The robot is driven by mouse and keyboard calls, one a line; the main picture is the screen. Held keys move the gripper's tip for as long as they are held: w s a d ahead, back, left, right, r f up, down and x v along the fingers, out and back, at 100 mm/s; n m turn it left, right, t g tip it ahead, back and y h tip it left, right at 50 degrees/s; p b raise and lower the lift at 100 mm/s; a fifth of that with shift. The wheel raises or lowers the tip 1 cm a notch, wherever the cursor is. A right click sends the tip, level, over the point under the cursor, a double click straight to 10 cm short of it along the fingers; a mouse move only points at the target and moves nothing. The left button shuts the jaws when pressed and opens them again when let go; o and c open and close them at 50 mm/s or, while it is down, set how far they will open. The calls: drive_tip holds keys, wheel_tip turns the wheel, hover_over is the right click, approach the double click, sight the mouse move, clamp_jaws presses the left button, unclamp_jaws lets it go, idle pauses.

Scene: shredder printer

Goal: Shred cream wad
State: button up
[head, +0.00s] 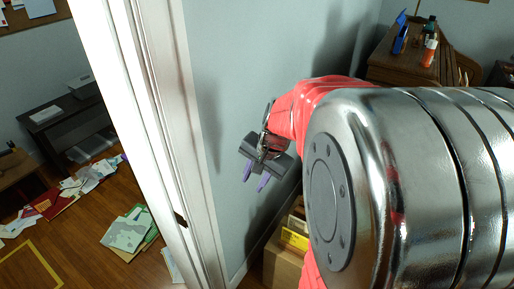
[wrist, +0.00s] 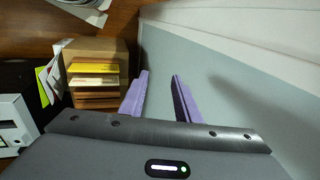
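My gripper (head: 255,179) hangs in front of the grey-blue wall, right of the white door frame, in the head view. In the wrist view its two purple fingers (wrist: 160,78) stand apart with nothing between them, so it is open and empty. I cannot make out a cream wad in either view. I cannot identify a shredder for certain. A white machine (wrist: 14,125) with a dark slot or panel is partly cut off at the left edge of the wrist view, and I cannot tell what it is.
The white door frame (head: 178,140) stands left of my gripper. Beyond it, papers (head: 128,232) litter the wooden floor near a black desk (head: 62,127). A cardboard box (head: 283,263) with folders is below, by the wall. A wooden desk (head: 402,62) holds bottles at the upper right.

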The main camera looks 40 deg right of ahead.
drive_tip(key=s+d+f+m, duration=0.1)
drive_tip(key=d+f+m, duration=0.9)
drive_tip(key=d+f, duration=0.55)
drive_tip(key=s+d+f+m, duration=0.8)
drive_tip(key=d+f, duration=0.4)
drive_tip(key=shift+s+d+f+t+y, duration=0.25)
drive_tip(key=shift+t+y, duration=0.05)
drive_tip(key=shift+y, duration=0.1)
drive_tip(key=shift+f, duration=0.1)
drive_tip(key=x, duration=1.3)
drive_tip(key=shift+f, duration=0.3)
drive_tip(key=shift+w+a, duration=0.1)
clamp_jaws()
